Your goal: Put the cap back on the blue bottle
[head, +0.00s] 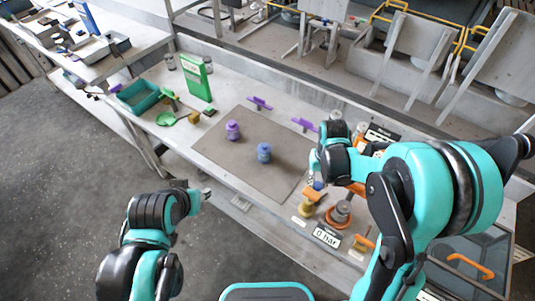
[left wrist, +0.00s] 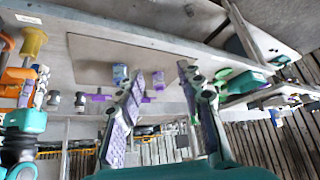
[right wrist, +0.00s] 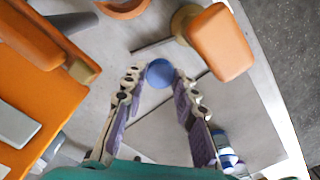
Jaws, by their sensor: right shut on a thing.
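The blue bottle (head: 264,152) stands upright on the grey-brown mat (head: 215,148). It also shows in the left wrist view (left wrist: 120,73) and at the lower right of the right wrist view (right wrist: 226,156). My right gripper (head: 317,178) is right of the bottle and apart from it. In the right wrist view it is shut on a round blue cap (right wrist: 160,73) between its fingertips. My left gripper (head: 206,192) is in front of the table edge, with its fingers apart and empty in the left wrist view (left wrist: 161,72).
A purple bottle (head: 232,131) stands left of the blue one. A green box (head: 197,78), a green scoop (head: 170,118) and a teal tray (head: 137,97) are at the table's left. Orange-handled fittings (head: 340,212) and a display (head: 327,236) crowd the right. The mat's front is clear.

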